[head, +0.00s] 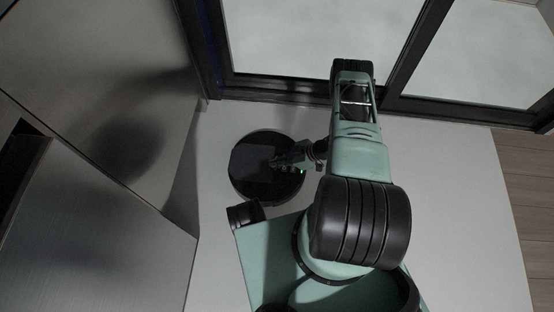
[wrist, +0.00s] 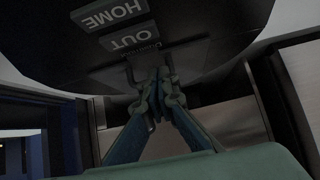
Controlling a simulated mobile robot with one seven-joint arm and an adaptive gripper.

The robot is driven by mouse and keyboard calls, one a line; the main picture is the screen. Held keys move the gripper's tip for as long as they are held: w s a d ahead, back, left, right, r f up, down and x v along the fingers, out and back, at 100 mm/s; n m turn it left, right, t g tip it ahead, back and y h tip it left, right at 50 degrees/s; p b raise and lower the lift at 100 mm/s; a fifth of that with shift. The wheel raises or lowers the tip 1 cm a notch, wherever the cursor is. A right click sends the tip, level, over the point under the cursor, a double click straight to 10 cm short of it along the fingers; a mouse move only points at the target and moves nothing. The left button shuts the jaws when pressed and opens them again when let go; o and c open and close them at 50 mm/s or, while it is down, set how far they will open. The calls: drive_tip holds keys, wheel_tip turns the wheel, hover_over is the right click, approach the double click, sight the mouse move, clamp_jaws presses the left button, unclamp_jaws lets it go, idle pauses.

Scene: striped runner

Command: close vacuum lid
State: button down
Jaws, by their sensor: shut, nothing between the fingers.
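The black round robot vacuum (head: 262,190) sits on the pale surface, left of my arm in the head view. In the wrist view its dark underside or lid face (wrist: 180,22) fills the upper part, with grey labels reading HOME and OUT. My gripper (head: 276,163) reaches over the vacuum from the right. In the wrist view my gripper (wrist: 160,78) has its fingertips together, with nothing between them, at or very near the vacuum's dark panel. I cannot tell whether they touch it. The lid's exact angle is hard to make out in the dark.
A metallic cabinet (head: 90,230) stands at the left, with a large panel (head: 110,80) above it. A dark-framed window or glass door (head: 270,45) runs along the top. The pale floor (head: 460,220) at the right is clear, with wood flooring (head: 525,190) beyond.

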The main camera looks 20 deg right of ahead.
drive_tip(key=shift+d+f+y, duration=0.1)
drive_tip(key=shift+f+y, duration=0.3)
drive_tip(key=shift+f, duration=0.25)
drive_tip(key=shift+s, duration=0.1)
drive_tip(key=v, duration=1.2)
